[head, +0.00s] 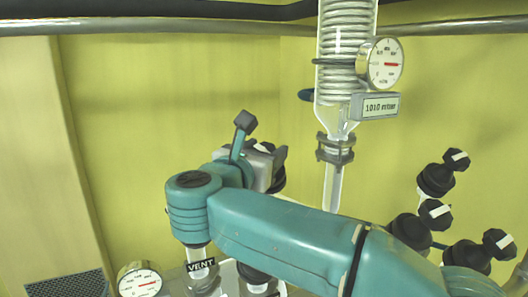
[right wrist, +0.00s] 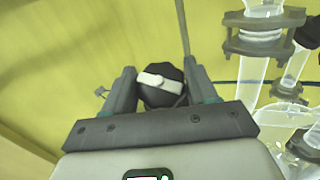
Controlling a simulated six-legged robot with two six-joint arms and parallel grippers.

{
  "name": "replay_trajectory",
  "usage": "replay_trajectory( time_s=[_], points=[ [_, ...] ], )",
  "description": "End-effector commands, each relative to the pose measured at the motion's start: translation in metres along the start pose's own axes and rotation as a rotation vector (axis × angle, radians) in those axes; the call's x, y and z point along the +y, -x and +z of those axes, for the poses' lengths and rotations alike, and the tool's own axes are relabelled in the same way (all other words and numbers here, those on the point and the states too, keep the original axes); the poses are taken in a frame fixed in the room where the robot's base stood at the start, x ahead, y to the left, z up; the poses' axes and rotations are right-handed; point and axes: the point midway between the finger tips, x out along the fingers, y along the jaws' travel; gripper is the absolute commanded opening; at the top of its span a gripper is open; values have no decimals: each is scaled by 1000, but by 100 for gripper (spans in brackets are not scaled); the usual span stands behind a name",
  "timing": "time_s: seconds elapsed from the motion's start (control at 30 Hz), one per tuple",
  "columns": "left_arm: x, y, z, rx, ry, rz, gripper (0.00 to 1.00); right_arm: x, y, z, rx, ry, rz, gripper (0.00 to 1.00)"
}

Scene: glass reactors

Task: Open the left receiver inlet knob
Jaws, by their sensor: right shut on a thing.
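A black knob with a white bar across its face (right wrist: 162,86) sits between the two fingers of my right gripper (right wrist: 163,82) in the right wrist view. The fingers are shut on it, one on each side. The white bar lies nearly crosswise, slightly tilted. In the head view my right gripper (head: 268,163) is at the centre left, at the end of my teal arm, and mostly hides the knob. No label for this knob is readable. My left gripper is not in view.
A glass coil condenser (head: 345,45) with a round gauge (head: 380,63) and a mbar display (head: 376,106) hangs above right of my gripper. Several black knobs (head: 435,214) stand at the right. A VENT label (head: 201,265) and a second gauge (head: 139,282) are below left.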

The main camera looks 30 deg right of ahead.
Motion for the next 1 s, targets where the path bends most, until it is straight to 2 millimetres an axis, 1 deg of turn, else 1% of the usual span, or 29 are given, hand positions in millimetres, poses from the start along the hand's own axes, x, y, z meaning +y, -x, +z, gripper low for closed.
replay_trajectory(
  time_s=[0.27,0.4,0.57,0.77,1.0],
  points=[
    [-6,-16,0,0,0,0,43,-2,0,-3,-1,41,72,27],
    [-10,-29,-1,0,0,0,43,-2,0,-4,-2,92,154,27],
    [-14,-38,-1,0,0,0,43,-2,0,-2,-2,165,271,27],
    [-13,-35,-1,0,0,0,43,-2,0,2,-1,256,418,27],
    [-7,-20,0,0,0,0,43,-1,0,4,0,349,564,27]
  ],
)
